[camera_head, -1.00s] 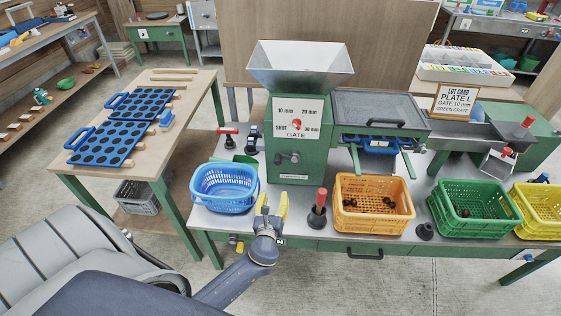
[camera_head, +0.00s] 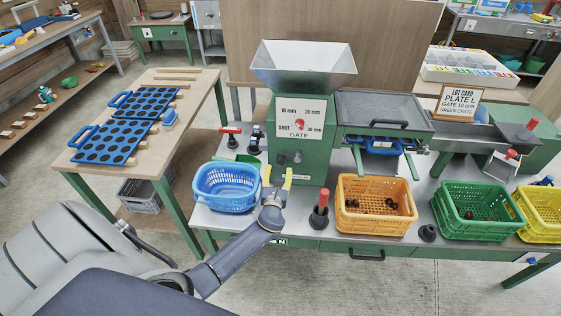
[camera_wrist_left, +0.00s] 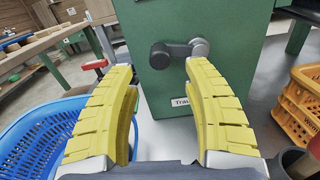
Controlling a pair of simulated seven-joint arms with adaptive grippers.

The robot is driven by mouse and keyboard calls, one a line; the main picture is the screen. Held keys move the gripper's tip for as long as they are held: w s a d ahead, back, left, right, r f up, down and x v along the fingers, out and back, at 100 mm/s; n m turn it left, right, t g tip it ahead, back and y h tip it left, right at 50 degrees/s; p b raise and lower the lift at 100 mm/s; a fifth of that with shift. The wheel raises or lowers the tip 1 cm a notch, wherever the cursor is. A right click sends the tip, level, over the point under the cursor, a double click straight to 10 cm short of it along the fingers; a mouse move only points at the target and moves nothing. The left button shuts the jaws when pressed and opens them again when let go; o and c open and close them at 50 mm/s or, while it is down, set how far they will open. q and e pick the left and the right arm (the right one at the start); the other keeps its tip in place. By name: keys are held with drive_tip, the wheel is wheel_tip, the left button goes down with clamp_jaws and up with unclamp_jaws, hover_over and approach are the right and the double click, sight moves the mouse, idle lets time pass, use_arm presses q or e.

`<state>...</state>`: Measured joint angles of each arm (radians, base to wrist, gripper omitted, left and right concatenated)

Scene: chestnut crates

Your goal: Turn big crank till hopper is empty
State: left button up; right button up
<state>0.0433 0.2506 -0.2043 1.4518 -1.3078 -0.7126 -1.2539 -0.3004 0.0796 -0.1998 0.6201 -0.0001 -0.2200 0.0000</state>
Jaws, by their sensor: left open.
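The grey metal hopper (camera_head: 304,66) sits on the green machine housing (camera_head: 310,165); no chestnuts show in its visible part. A small dark crank (camera_head: 291,158) is on the housing's front, below the gate dial (camera_head: 300,124). In the left wrist view this crank (camera_wrist_left: 178,50) lies between and beyond my fingertips. A red-handled part (camera_head: 532,125) shows at the far right; I cannot tell which crank is the big one. My left gripper (camera_head: 277,178) is open and empty, in front of the housing and apart from the crank; it also shows in the left wrist view (camera_wrist_left: 162,75). My right gripper is not in view.
A blue basket (camera_head: 226,187) stands close left of my gripper. A red-handled tool (camera_head: 319,210) stands upright to its right. Orange (camera_head: 375,228) and green (camera_head: 478,228) crates hold some chestnuts; a yellow crate (camera_head: 545,228) is at the right edge.

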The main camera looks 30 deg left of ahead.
sight(280, 163)
use_arm(q)
drive_tip(key=shift+x, duration=3.35)
drive_tip(key=shift+c, duration=0.2)
clamp_jaws()
